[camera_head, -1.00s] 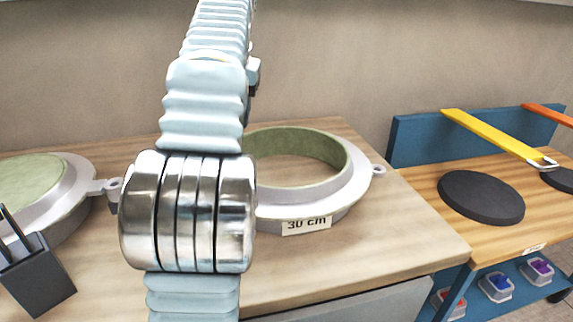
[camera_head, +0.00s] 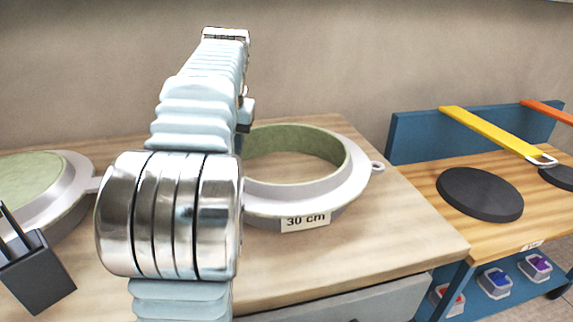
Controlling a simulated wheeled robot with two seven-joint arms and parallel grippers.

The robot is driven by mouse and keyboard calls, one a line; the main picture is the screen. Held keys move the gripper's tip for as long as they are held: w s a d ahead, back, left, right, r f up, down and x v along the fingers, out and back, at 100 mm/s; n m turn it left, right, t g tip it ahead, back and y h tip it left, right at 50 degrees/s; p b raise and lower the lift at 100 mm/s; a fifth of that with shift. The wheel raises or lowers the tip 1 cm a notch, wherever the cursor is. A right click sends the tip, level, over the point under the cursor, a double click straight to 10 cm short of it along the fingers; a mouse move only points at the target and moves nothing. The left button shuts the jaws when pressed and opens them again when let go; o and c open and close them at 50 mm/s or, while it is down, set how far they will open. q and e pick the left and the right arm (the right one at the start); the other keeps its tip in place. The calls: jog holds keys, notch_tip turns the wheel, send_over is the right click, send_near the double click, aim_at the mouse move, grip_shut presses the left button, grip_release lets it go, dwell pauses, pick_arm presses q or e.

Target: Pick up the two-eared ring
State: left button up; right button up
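A pale grey ring (camera_head: 343,193) with a green inner wall lies on the wooden table, with a "30 cm" label on its front. One small ear (camera_head: 377,168) sticks out at its right; its left side is hidden behind my arm, so a second ear cannot be seen there. At the left edge lies another grey-rimmed round mould (camera_head: 70,184) with a green face, partly out of view; a tab on its right side runs behind my arm. My light-blue ribbed arm with a metal joint crosses the picture in front of the ring.
A dark block (camera_head: 38,272) with two thin prongs stands at the table's left front. On the right, a lower wooden bench (camera_head: 432,180) carries a black disc (camera_head: 480,194) and a yellow strap (camera_head: 490,131). Small coloured trays sit below it. The table right of the ring is clear.

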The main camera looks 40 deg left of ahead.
pick_arm(q)
grip_shut()
dwell(1.2)
